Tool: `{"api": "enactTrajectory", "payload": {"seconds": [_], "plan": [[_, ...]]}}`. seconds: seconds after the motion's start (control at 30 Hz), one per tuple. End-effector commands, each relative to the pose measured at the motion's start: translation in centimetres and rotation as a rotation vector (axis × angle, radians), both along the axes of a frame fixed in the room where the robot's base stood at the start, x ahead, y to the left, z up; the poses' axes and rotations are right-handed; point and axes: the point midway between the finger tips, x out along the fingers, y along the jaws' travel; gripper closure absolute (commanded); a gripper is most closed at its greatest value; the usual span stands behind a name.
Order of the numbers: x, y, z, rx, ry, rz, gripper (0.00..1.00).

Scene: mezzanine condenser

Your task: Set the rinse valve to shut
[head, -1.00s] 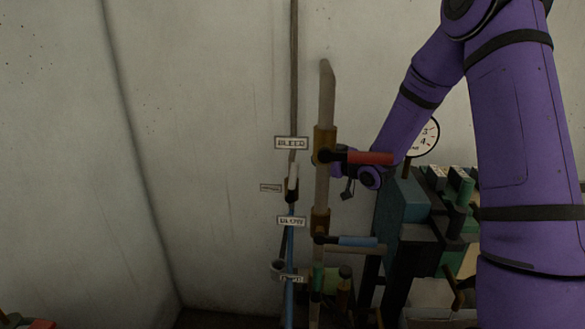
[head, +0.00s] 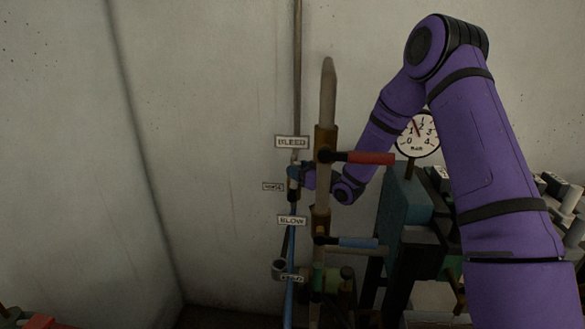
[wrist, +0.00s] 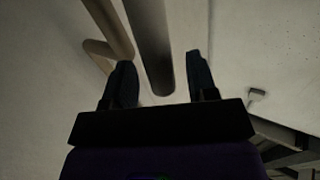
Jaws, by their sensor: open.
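The small plate (head: 273,187) left of the thin pipe is too small to read surely; it may be the rinse label. Beside it, the dark lower part of a small upright valve fitting (head: 292,195) shows below my gripper. My gripper (head: 299,174) is at this fitting in the head view, partly behind the thick pipe, and hides its pale upper part. In the wrist view, my gripper (wrist: 162,78) is open, with dark fingers apart. A dark grey bar (wrist: 150,45) runs between them; I cannot tell whether it is the handle or a pipe, or whether anything touches.
The thick pipe (head: 327,95) carries a red lever (head: 370,158) by the BLEED plate (head: 291,142) and a blue lever (head: 357,242) near the BLOW plate (head: 291,220). Both levers point right. A gauge (head: 417,133) and dark machinery (head: 405,205) stand right. Wall space left is clear.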

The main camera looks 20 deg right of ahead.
Motion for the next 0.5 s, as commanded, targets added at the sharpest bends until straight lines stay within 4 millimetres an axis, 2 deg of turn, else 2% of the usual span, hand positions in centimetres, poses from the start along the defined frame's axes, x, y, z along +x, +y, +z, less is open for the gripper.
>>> {"api": "enactTrajectory", "payload": {"seconds": [0.2, 0.5], "plan": [[1.9, 1.3, 0.0, 0.000, 0.000, 0.001, 0.47], [2.3, 1.5, 0.0, 0.000, 0.000, 0.000, 0.47]]}}
